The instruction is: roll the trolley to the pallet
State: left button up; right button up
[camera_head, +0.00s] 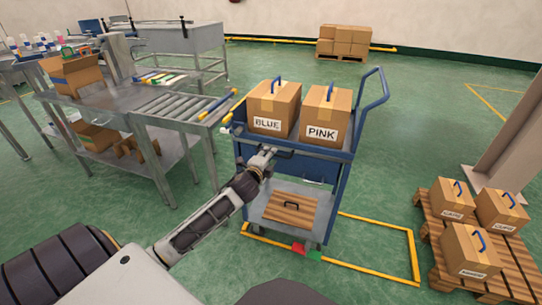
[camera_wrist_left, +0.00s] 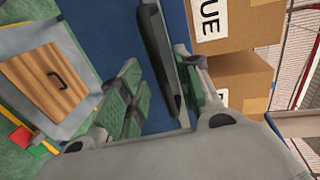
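The blue trolley (camera_head: 338,172) stands right of the roller table and carries two cartons on top, labelled BLUE (camera_head: 272,110) and PINK (camera_head: 323,118). My left gripper (camera_head: 264,158) is at its near side, by a black handle (camera_wrist_left: 162,60). In the left wrist view the two green-padded fingers (camera_wrist_left: 158,92) are apart, one on each side of the handle, and a gap shows beside it. One wooden pallet (camera_head: 436,238) with several labelled cartons is at the right; another pallet (camera_head: 341,57) with stacked cartons is at the back. My right gripper is out of view.
A wooden board with a black handle (camera_head: 290,209) lies on the trolley's lower shelf. A yellow floor outline (camera_head: 412,255) runs around the trolley's base. The roller table (camera_head: 180,106) stands close on the left. A grey post (camera_head: 510,145) rises behind the right pallet. Green floor between is clear.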

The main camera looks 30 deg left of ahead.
pick_arm(q)
jog(key=shift+x, duration=1.4)
jog(key=shift+c, duration=0.2)
grip_shut()
